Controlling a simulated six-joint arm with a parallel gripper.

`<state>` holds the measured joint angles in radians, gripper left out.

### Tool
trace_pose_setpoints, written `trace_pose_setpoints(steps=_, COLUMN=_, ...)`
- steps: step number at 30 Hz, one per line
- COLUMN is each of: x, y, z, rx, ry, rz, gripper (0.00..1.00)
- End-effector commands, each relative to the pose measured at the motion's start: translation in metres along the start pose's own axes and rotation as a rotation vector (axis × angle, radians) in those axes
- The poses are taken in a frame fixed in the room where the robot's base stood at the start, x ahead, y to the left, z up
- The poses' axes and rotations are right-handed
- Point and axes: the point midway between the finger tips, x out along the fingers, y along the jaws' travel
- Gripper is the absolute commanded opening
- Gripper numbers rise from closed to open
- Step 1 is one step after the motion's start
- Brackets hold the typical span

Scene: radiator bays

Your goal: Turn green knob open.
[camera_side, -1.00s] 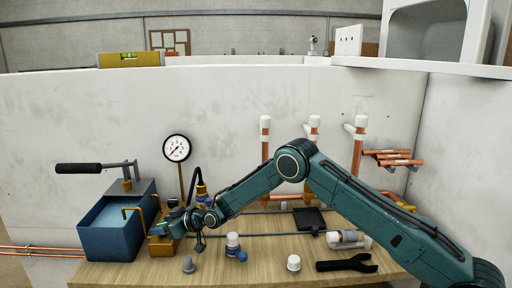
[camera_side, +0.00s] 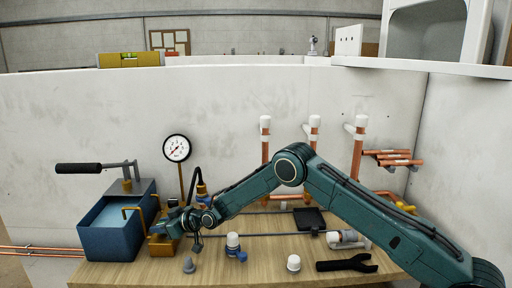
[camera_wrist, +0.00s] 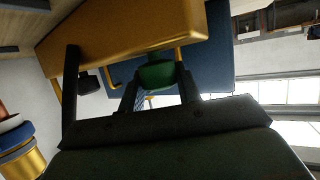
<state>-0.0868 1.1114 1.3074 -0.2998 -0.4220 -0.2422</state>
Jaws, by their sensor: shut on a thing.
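The green knob (camera_wrist: 157,75) shows in the wrist view between the two fingers of my gripper (camera_wrist: 160,90), beside the brass block (camera_wrist: 120,35). My gripper is shut on it. In the side view my gripper (camera_side: 170,222) reaches the brass block (camera_side: 163,246) beside the blue tank, and the knob is mostly hidden by the fingers. The pressure gauge (camera_side: 176,148) stands on a brass stem behind the block, its needle pointing to the lower left.
The blue tank (camera_side: 105,240) with a black-handled lever (camera_side: 78,168) stands left of the block. A grey cone (camera_side: 189,265), white-capped valve (camera_side: 233,243), white cap (camera_side: 293,263) and black wrench (camera_side: 347,263) lie along the bench front. Capped copper pipes (camera_side: 265,150) rise behind.

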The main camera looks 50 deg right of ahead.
Motion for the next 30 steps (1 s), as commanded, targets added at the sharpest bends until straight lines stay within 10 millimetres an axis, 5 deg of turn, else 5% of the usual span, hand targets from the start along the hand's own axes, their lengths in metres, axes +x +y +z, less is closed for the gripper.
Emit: trace_pose_setpoints(steps=30, x=0.0001, y=0.0007, z=0.0002, rx=-0.144, ry=0.001, rz=-0.346, gripper=0.11)
